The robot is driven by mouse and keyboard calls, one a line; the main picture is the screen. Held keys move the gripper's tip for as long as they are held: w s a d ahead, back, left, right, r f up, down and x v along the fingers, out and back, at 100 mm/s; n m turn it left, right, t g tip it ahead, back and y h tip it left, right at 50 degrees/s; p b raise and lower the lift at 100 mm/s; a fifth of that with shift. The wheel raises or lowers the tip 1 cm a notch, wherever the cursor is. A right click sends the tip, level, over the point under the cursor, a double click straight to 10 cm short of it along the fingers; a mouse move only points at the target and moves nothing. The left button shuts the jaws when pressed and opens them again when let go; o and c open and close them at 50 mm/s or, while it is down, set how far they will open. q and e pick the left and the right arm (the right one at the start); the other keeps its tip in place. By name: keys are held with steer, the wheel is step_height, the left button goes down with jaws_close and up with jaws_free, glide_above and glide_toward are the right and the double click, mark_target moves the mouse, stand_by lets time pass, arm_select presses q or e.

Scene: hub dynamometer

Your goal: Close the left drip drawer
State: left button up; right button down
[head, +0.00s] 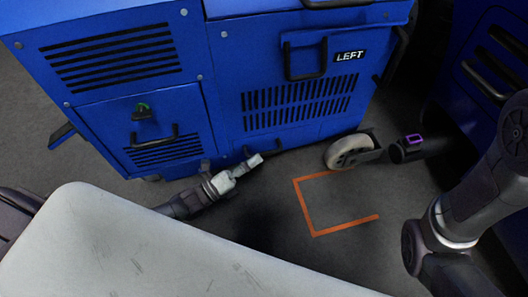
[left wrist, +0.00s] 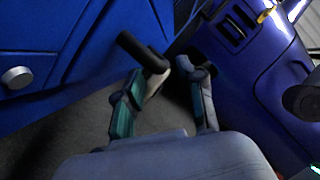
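A blue panel with a black pull handle (head: 305,60) carries a white-lettered "LEFT" label (head: 348,56), high on the blue cabinet (head: 225,75) in the head view. I take this as the left drip drawer; how far it stands out cannot be told. My left gripper (head: 250,163) is low in front of the cabinet, below the vent slots and well below the LEFT handle. In the left wrist view its two fingers (left wrist: 173,75) stand apart with floor showing between them, and nothing is seen held. My right arm is at the right of the head view; its gripper is not clearly seen.
A caster wheel (head: 350,151) stands at the cabinet's lower right, beside an orange floor marking (head: 315,233). Another blue unit (head: 480,60) stands at the right. A pale grey surface (head: 130,250) fills the lower left.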

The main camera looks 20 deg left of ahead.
arm_select(q)
steer(key=v, duration=0.7)
stand_by(0.3)
